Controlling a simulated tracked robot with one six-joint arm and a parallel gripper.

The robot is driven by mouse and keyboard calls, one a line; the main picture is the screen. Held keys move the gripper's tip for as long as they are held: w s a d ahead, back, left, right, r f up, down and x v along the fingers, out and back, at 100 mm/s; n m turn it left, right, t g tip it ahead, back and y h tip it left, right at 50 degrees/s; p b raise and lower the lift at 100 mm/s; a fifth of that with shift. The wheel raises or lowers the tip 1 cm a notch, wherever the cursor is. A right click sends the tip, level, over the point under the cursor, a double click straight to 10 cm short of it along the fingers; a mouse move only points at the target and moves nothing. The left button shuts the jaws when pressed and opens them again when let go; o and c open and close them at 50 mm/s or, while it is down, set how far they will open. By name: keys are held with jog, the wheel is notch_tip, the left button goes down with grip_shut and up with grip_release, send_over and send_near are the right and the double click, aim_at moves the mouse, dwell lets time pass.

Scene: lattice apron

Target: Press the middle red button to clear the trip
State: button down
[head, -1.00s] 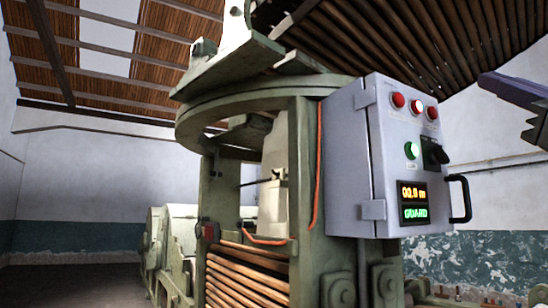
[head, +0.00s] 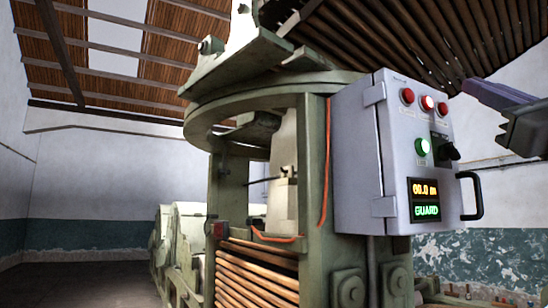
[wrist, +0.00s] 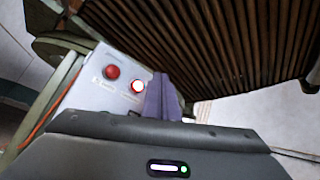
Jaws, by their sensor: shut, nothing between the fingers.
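A grey control box (head: 355,150) carries a row of three red buttons. The middle button (head: 427,102) glows whitish inside a red rim, between the left red button (head: 407,96) and the right red button (head: 443,108). My gripper (head: 469,88) is shut and empty, its purple fingers just right of the row in the head view, apart from the middle button. In the wrist view, the fingers (wrist: 162,90) lie just right of the lit middle button (wrist: 138,87). The left red button (wrist: 112,72) shows there; the right one is hidden behind the fingers.
Below the row are a lit green button (head: 422,147), a black rotary switch (head: 449,151) and a display (head: 424,200) reading GUARD. A black handle (head: 476,196) juts from the box's right side. A green machine frame (head: 313,190) stands left of it.

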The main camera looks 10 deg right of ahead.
jog(key=shift+w+a, duration=0.25)
jog(key=shift+w, duration=0.45)
jog(key=shift+w+a, duration=0.25)
jog(key=shift+w, duration=0.5)
jog(key=shift+w+a, duration=0.25)
jog(key=shift+w, duration=0.45)
dwell(0.5)
jog(key=shift+w+a, duration=0.1)
jog(key=shift+w, duration=0.3)
jog(key=shift+w+a, duration=0.2)
jog(key=shift+w, duration=0.3)
dwell(1.0)
jog(key=shift+s, duration=0.1)
jog(key=shift+s+d, duration=0.3)
jog(key=shift+s, duration=0.5)
dwell(0.3)
jog(key=shift+s+d, duration=0.3)
jog(key=shift+s, duration=0.5)
jog(key=shift+s+d, duration=0.25)
jog(key=shift+s, duration=0.5)
jog(key=shift+s+d, duration=0.3)
jog(key=shift+s, duration=0.5)
